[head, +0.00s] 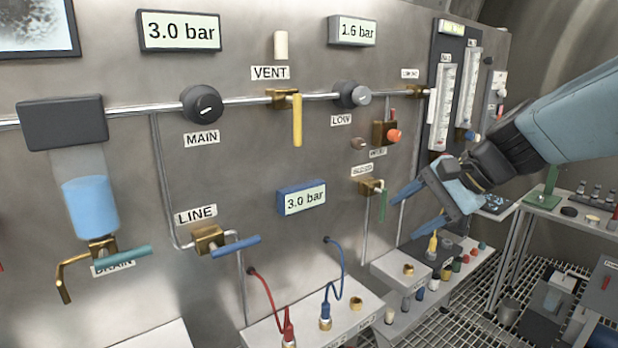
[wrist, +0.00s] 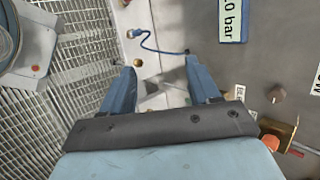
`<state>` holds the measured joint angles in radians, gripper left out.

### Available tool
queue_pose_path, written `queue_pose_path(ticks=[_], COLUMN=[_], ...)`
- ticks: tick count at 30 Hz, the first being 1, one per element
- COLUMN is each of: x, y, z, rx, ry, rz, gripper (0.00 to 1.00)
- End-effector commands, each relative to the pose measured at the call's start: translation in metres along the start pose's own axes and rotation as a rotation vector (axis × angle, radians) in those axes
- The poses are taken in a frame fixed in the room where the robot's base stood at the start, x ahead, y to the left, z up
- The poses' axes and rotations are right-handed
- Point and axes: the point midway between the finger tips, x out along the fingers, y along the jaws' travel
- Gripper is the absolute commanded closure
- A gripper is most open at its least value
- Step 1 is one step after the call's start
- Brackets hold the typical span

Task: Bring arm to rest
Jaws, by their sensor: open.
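My gripper (head: 408,208) is at the right of the head view, held in the air in front of the steel panel (head: 330,150). Its two blue fingers are spread apart with nothing between them. It is close to the small brass valve with a green handle (head: 382,205); I cannot tell whether they touch. In the wrist view my gripper (wrist: 160,85) is also open and empty, with the panel and a white ledge (wrist: 145,50) beyond it. My blue arm comes in from the right of the head view.
The panel carries a yellow vent handle (head: 297,120), a blue line handle (head: 236,246), an orange knob (head: 394,136) and flow tubes (head: 441,105). Blue (head: 340,270) and red hoses (head: 270,295) hang low. A side table (head: 560,207) stands right; grating floor (head: 465,300) lies below.

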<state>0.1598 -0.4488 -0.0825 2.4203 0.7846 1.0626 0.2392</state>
Motion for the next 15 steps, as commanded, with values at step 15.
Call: queue_pose_path(ticks=[15], x=[-0.045], y=[0.071], z=[0.022], rx=[-0.886], ry=[0.314], rz=[0.496], gripper=[0.39])
